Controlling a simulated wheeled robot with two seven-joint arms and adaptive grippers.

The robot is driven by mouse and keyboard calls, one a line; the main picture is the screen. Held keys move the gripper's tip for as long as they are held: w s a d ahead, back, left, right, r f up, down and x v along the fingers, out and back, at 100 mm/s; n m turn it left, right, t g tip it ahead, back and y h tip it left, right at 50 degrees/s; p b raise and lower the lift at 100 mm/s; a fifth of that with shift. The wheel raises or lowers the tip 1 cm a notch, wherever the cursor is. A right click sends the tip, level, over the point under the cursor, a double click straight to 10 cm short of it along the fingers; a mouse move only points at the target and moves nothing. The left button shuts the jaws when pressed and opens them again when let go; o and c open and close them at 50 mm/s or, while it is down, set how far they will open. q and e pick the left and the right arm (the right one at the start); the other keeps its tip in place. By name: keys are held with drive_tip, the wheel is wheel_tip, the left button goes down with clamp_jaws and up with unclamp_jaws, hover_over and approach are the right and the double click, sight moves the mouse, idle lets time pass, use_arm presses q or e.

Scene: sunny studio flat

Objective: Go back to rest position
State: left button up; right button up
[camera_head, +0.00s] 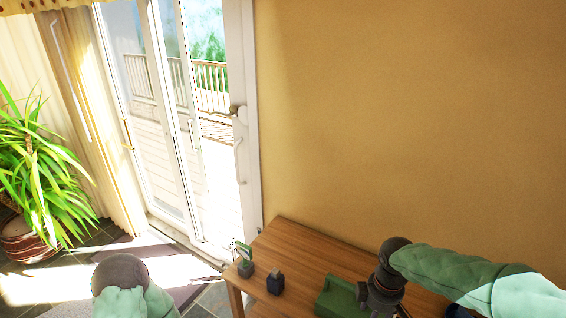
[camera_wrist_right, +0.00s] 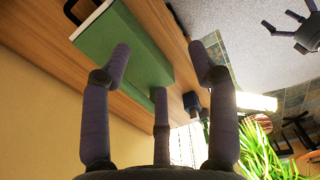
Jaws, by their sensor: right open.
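My right gripper (camera_head: 380,295) is above the wooden table in the head view, in front of a green box. In the right wrist view its fingers (camera_wrist_right: 165,70) are spread with nothing between them. The green box (camera_wrist_right: 150,50) with a pale edge lies beyond the fingers there, and it also shows in the head view (camera_head: 338,297). Dark spread fingers at the top right of the wrist view look like my left gripper (camera_wrist_right: 292,25), partly cut off by the edge.
The wooden table (camera_head: 310,250) stands against the yellow wall. A small dark bottle (camera_head: 275,284) and a small green item (camera_head: 245,262) are near its left corner. A potted plant (camera_head: 40,180) stands at far left. The glass door (camera_head: 195,120) is behind.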

drive_tip(key=s+a+f+m+y, duration=0.1)
drive_tip(key=a+f+m+y, duration=0.2)
drive_tip(key=f, duration=0.6)
drive_tip(key=s+a+f+m, duration=0.1)
drive_tip(key=a+f+m, duration=0.1)
drive_tip(key=a+f, duration=0.45)
drive_tip(key=s+a+f+m, duration=0.1)
drive_tip(key=s+f+m, duration=0.3)
drive_tip(key=f, duration=0.3)
drive_tip(key=s+a+f+m, duration=0.2)
drive_tip(key=s+f+m, duration=0.2)
drive_tip(key=f, duration=0.4)
drive_tip(key=shift+s+a+f+y+b, duration=0.25)
drive_tip(key=shift+s+y+b, duration=0.15)
drive_tip(key=shift+s, duration=0.3)
